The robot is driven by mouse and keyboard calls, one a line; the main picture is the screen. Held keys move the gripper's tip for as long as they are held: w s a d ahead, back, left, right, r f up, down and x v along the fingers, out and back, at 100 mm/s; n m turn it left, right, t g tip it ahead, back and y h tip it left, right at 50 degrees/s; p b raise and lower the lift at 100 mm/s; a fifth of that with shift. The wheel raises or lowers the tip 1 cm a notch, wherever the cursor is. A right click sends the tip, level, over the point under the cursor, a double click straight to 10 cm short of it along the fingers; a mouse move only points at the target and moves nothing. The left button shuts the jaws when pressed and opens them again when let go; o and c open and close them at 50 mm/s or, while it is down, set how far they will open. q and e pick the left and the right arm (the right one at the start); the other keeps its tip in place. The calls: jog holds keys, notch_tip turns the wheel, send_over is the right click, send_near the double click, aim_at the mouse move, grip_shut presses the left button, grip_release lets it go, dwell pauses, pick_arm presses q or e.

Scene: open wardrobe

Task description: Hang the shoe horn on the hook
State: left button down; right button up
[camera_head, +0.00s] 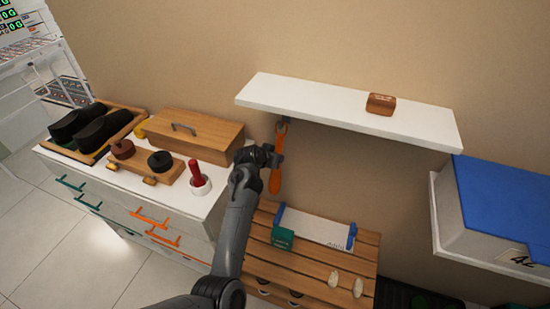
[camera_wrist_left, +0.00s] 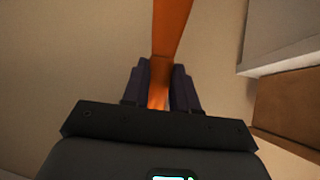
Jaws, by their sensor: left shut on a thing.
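The orange shoe horn (camera_head: 275,181) is upright just below the front edge of the white shelf, against the beige wall. Its narrow top end reaches close under the shelf. My left gripper (camera_head: 272,157) is shut on its middle part. In the left wrist view, the dark fingers of my left gripper (camera_wrist_left: 159,86) close around the orange shoe horn (camera_wrist_left: 171,28), which runs up out of the picture. The hook cannot be made out clearly; whether the shoe horn's top touches it cannot be told. My right gripper is not in view.
The white shelf (camera_head: 300,101) carries a small brown box (camera_head: 381,104). Below is a slatted wooden rack (camera_head: 362,256) with a white board (camera_head: 318,228). A dresser (camera_head: 120,192) with shoes and a wooden box (camera_head: 195,138) stands left; a blue-lidded bin (camera_head: 505,205) is right.

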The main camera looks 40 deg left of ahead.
pick_arm(q)
jog(key=shift+c, duration=0.8)
grip_release()
jog(key=shift+s, duration=0.1)
dwell(0.4)
